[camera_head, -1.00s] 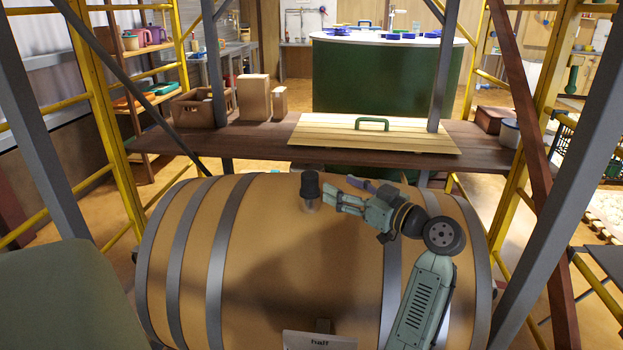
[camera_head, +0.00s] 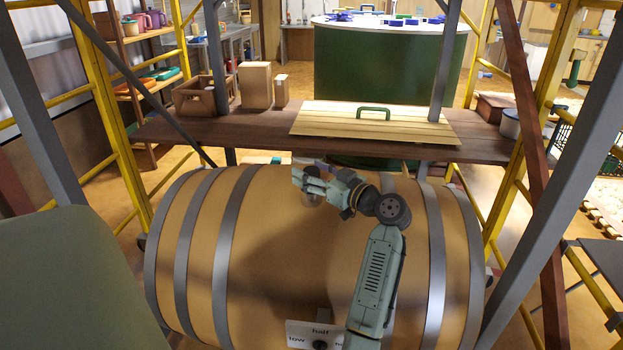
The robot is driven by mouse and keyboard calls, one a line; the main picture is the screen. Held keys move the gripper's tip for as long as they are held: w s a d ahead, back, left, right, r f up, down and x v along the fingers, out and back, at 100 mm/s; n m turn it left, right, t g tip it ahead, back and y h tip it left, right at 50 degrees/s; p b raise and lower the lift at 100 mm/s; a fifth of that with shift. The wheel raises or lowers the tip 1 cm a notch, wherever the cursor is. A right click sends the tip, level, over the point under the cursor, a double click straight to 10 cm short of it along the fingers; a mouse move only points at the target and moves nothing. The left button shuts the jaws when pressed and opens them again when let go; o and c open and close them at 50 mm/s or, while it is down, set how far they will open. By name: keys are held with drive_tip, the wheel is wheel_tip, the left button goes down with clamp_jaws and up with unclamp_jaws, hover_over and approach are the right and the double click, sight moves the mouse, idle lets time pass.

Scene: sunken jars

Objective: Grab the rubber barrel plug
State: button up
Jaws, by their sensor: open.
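A large wooden barrel (camera_head: 265,275) with grey metal hoops lies on its side in front of me. The plug stands on top of the barrel; only its pale lower part (camera_head: 311,201) shows, below my fingers. Its dark upper part is hidden by my gripper (camera_head: 302,181). My gripper comes from the right with its fingers pointing left, open, at the plug's height. I cannot tell whether the fingers are around the plug or in front of it, or whether they touch it.
A brown plank shelf (camera_head: 255,133) runs behind the barrel, carrying a slatted lid (camera_head: 330,118) with a green handle, boxes (camera_head: 257,85) and a crate (camera_head: 201,96). Grey and yellow frame posts (camera_head: 110,130) stand on both sides. A marked plate (camera_head: 300,334) is on the barrel's front.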

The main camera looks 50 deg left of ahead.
drive_tip(key=shift+c, duration=0.3)
drive_tip(key=c, duration=1.2)
